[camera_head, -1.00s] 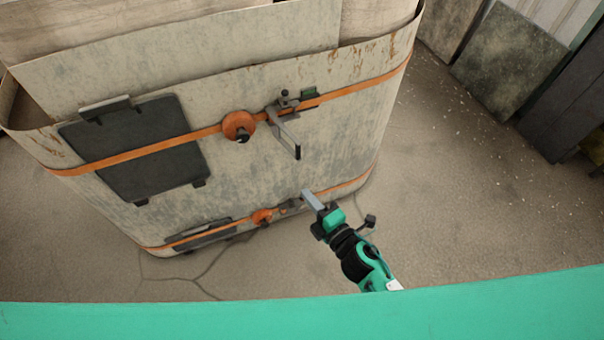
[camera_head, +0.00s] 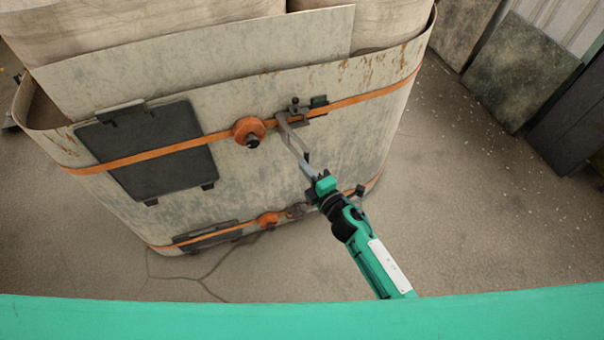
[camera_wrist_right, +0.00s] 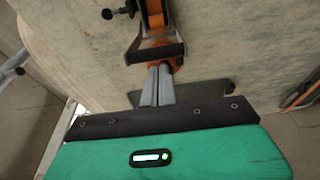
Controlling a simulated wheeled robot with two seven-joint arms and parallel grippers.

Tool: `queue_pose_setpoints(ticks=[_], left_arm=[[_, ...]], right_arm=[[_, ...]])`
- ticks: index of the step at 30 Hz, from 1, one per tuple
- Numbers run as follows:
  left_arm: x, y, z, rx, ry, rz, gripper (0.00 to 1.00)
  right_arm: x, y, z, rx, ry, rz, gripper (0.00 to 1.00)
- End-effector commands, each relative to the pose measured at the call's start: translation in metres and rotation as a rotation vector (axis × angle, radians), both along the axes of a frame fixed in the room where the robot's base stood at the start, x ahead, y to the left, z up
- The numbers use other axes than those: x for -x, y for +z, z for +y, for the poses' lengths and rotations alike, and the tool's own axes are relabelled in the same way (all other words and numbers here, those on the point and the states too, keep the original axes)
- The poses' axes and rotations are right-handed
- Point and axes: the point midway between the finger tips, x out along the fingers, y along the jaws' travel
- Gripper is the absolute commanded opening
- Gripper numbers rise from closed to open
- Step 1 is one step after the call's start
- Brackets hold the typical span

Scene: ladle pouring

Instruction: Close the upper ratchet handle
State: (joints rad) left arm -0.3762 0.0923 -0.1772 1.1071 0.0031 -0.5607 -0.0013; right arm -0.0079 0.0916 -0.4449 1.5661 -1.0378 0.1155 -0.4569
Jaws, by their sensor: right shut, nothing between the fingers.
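The upper ratchet (camera_head: 294,110) sits on the upper orange strap (camera_head: 345,101) around the grey, worn container. Its handle (camera_head: 290,138) sticks out and down from the container wall. In the right wrist view the handle's crossbar (camera_wrist_right: 155,53) spans the picture just beyond my fingertips. My right gripper (camera_head: 306,168) is shut and empty, with its grey fingers at the handle's lower end. The fingers also show in the wrist view (camera_wrist_right: 158,72), close together under the crossbar; I cannot tell whether they touch it. My left gripper is out of view.
A round orange strap reel (camera_head: 248,131) sits left of the ratchet, and a dark panel (camera_head: 150,150) lies under the strap farther left. A lower orange strap (camera_head: 190,238) runs near the floor. Open floor (camera_head: 480,200) lies to the right.

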Motion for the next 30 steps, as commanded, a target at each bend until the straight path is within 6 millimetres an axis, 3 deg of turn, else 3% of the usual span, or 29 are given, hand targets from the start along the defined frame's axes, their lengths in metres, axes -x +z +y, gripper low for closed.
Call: queue_pose_setpoints(ticks=[13, 30], left_arm=[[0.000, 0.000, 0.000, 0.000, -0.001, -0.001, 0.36], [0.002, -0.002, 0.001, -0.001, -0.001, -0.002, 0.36]], right_arm=[[-0.001, 0.000, -0.002, 0.001, 0.006, -0.001, 0.00], [-0.007, 0.000, -0.019, 0.002, 0.079, 0.000, 0.00]])
